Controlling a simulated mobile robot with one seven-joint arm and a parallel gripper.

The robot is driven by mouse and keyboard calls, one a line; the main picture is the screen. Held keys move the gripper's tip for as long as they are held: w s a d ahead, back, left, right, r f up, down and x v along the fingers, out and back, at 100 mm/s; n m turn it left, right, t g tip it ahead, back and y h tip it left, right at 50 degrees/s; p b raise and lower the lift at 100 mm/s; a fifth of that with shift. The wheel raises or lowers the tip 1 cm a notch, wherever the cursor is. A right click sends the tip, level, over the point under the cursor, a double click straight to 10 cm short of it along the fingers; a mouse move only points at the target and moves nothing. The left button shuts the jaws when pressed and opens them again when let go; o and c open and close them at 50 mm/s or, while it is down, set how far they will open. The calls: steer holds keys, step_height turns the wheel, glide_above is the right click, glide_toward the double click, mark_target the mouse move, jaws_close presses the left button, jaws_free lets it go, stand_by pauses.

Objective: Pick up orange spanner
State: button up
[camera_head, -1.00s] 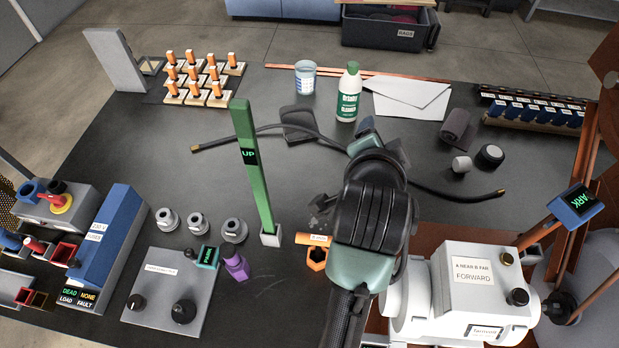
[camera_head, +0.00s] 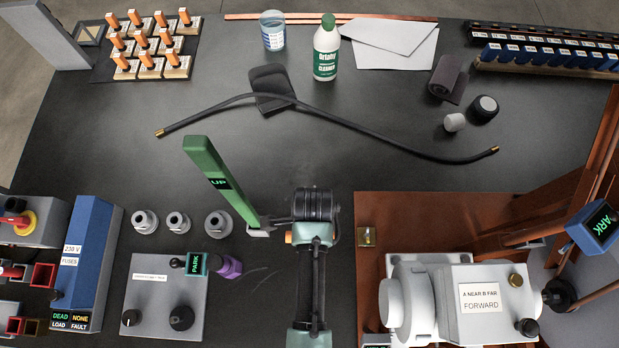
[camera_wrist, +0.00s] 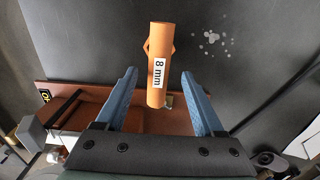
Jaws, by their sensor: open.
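The orange spanner (camera_wrist: 160,65) shows in the wrist view with an "8 mm" label on its handle and its wider hexagonal end at the top. My gripper (camera_wrist: 158,74) is open, with one blue finger on each side of the handle's near part. Both fingers look apart from it. Whether they are level with it in height I cannot tell. In the head view, my wrist covers most of the spanner, and only a small orange piece (camera_head: 288,237) shows at its left edge. My fingers are hidden there.
A green lever marked UP (camera_head: 221,183) leans close to the left of my wrist. Beyond lies a black cable (camera_head: 370,137).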

steer(key=shift+w+f, duration=0.1)
steer(key=shift+f, duration=0.75)
steer(key=shift+s+a+f, duration=0.1)
steer(key=shift+f, duration=1.25)
steer(key=shift+s+a+f, duration=0.1)
steer(key=shift+f, duration=1.2)
jaws_close()
